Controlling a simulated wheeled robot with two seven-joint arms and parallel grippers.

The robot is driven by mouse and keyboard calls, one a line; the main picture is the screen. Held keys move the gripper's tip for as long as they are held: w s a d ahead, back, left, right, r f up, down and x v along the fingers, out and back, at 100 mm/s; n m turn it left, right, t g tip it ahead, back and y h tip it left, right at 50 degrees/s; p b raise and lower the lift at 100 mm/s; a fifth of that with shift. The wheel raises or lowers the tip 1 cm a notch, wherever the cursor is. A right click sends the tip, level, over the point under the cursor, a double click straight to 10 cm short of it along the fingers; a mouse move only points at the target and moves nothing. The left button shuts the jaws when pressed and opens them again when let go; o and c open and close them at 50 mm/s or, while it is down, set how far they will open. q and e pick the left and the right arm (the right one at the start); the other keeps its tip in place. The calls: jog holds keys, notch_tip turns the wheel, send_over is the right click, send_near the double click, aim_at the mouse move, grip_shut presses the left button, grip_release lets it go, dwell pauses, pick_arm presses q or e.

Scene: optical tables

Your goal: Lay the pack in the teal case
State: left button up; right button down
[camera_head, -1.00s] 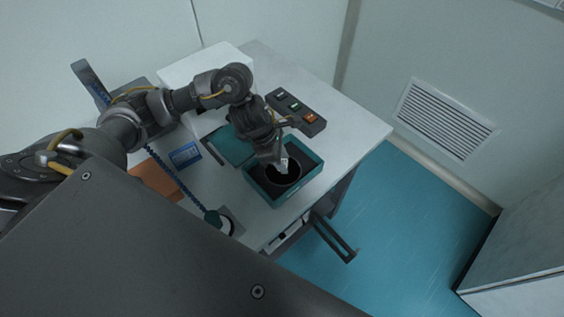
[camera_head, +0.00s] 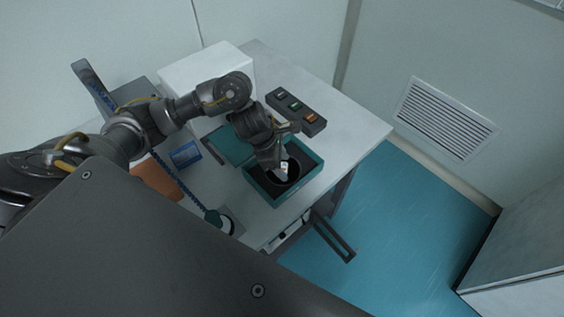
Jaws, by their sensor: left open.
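The teal case (camera_head: 303,186) stands open on the table, with its teal lid (camera_head: 230,146) folded back on its left side. Inside is a dark interior with a round black shape. My left gripper (camera_head: 283,174) points down into the case and is open; its fingers are small and partly hidden by the wrist. A small white piece with coloured marks (camera_head: 284,166) shows at the fingertips. I cannot tell whether it is the pack or part of the gripper. My right gripper is not in view.
A dark button box (camera_head: 296,111) lies behind the case. A white box (camera_head: 190,68) stands at the back left. The table's right side (camera_head: 345,131) is clear.

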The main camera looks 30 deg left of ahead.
pick_arm(q)
jog(key=shift+r, duration=0.1)
jog(key=shift+r, duration=0.2)
jog(key=v, duration=1.1)
jog(key=shift+a+r, duration=0.2)
jog(key=shift+r, duration=0.05)
jog(key=shift+s, duration=0.1)
